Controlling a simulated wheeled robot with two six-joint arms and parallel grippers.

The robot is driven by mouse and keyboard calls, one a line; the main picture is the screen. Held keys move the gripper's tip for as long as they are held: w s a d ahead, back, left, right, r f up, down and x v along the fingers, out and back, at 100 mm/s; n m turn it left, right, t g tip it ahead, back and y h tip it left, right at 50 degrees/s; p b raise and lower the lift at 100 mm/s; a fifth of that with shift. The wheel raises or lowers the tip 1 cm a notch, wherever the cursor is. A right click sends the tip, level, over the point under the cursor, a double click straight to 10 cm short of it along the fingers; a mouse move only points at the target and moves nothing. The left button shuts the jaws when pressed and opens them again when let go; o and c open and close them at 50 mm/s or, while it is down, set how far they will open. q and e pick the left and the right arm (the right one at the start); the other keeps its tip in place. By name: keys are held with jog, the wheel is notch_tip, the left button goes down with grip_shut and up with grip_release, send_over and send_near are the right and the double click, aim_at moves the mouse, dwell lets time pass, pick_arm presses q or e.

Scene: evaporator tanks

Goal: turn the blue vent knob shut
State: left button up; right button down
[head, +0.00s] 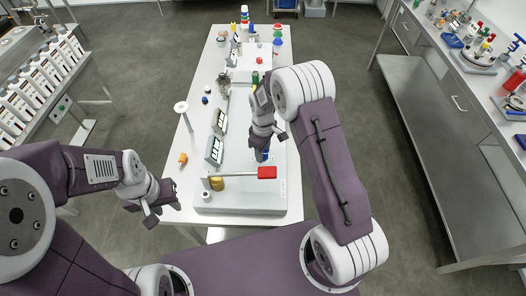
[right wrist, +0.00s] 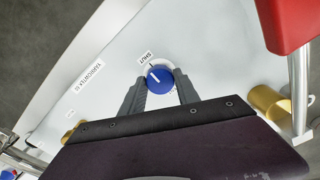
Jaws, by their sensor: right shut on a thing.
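The blue vent knob (right wrist: 160,80) sits on a white dial on the pale panel in the right wrist view. Its white pointer line slants to the upper left, a little to the left of the SHUT label (right wrist: 145,58). Another label below right of the knob is mostly hidden. My right gripper (right wrist: 161,92) is shut on the knob, one finger on each side. In the head view the knob (head: 262,155) shows only in part below my right gripper (head: 264,145). My left gripper (head: 164,208) hangs left of the bench, empty, fingers apart.
A red-handled lever (head: 267,172) with a metal bar and brass fitting (head: 217,184) lies just in front of the knob. Small gauge displays (head: 214,150) stand to its left. An orange piece (head: 183,158) lies on the bench's left side. Side benches stand left and right.

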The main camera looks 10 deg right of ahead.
dwell(0.4)
jog(key=c, duration=0.9)
grip_release()
notch_tip(320, 180, up, 9)
jog(key=b, duration=0.1)
